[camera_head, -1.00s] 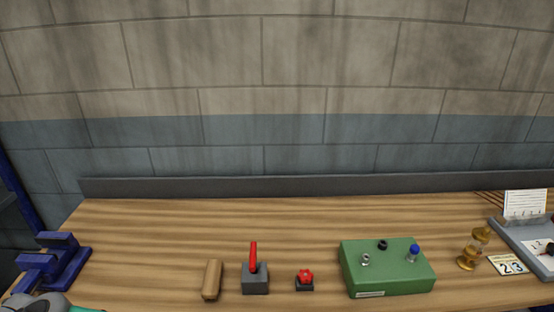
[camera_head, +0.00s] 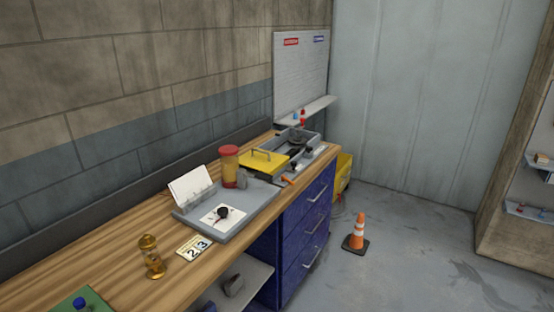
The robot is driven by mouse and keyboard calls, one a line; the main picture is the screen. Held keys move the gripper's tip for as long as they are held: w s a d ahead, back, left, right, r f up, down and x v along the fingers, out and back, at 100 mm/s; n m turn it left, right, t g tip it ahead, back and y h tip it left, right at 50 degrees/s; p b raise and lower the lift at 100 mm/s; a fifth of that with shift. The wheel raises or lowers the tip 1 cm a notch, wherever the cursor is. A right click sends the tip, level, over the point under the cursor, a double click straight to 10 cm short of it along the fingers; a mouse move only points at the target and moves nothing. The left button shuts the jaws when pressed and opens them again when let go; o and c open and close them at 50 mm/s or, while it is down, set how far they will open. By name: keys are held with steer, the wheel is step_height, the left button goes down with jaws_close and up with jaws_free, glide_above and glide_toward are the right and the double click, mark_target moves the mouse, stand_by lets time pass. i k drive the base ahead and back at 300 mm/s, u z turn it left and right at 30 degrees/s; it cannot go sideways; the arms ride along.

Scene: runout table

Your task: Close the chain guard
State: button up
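A yellow plate with a grey handle (camera_head: 262,160), which looks like the chain guard, is at the far right end of the wooden workbench. It lies to the left of an uncovered grey housing (camera_head: 318,154) with dark round parts inside. The guard appears to be off the right part of the housing, so those parts show. Whether it is hinged or slides is too small to tell. My gripper is not in view.
A red-capped amber jar (camera_head: 229,167) stands just left of the guard. Nearer are a grey tray (camera_head: 247,216) with cards, a number card (camera_head: 194,248) and a brass hourglass (camera_head: 151,257). An orange cone (camera_head: 357,233) stands on open floor right of the blue drawers (camera_head: 308,222).

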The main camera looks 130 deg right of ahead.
mark_target(269, 162)
steer(key=z, duration=3.95)
steer(key=k, duration=0.3)
steer(key=z, duration=1.45)
steer(key=i, duration=2.8)
steer(key=u, duration=3.75)
